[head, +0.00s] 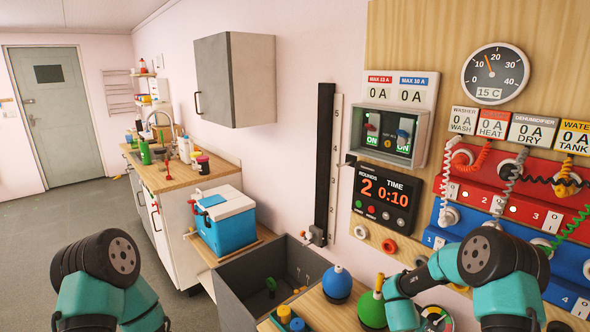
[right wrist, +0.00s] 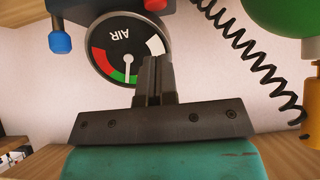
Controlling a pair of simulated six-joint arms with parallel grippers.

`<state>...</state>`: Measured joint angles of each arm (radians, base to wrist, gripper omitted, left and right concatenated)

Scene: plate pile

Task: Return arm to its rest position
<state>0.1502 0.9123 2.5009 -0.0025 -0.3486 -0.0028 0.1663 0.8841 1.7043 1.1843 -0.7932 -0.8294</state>
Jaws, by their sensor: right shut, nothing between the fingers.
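My right arm (head: 490,262) reaches in from the lower right in the head view, bent in front of the wall panel.
A blue bulb (head: 337,283) and a green bulb (head: 372,308) stand on the wooden bench near my right arm. A dark open bin (head: 240,290) and a blue cooler (head: 226,234) are between the arms. A black coiled cord (right wrist: 262,75) hangs beside the right gripper.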

